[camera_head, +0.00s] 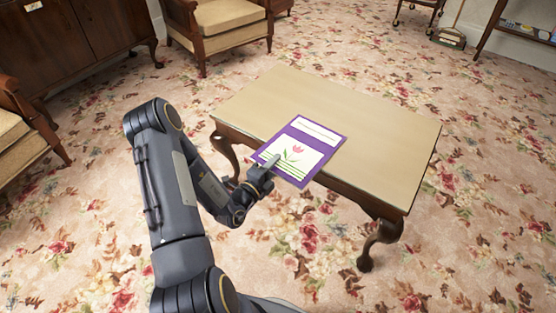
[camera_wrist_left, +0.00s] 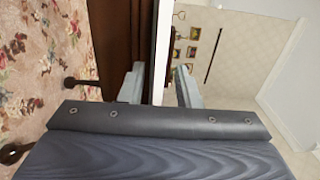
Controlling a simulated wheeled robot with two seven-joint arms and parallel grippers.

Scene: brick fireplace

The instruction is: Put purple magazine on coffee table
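The purple magazine (camera_head: 323,128) has a white panel with a pink tulip and green stripes. In the head view, its far part is over the near edge of the wooden coffee table (camera_head: 385,120), and its near end sticks out past that edge. I cannot tell whether it touches the top. My left gripper (camera_head: 270,165) is shut on the magazine's near end, one finger across its upper face. In the left wrist view, the magazine shows edge-on as a pale strip (camera_wrist_left: 163,45) between the fingers (camera_wrist_left: 160,88). My right gripper is out of view.
The rest of the tabletop is bare. Armchairs (camera_head: 222,22) stand behind and at the left, by a dark cabinet (camera_head: 65,45). A shelf (camera_head: 525,30) stands at the far right. Flowered carpet around the table is clear.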

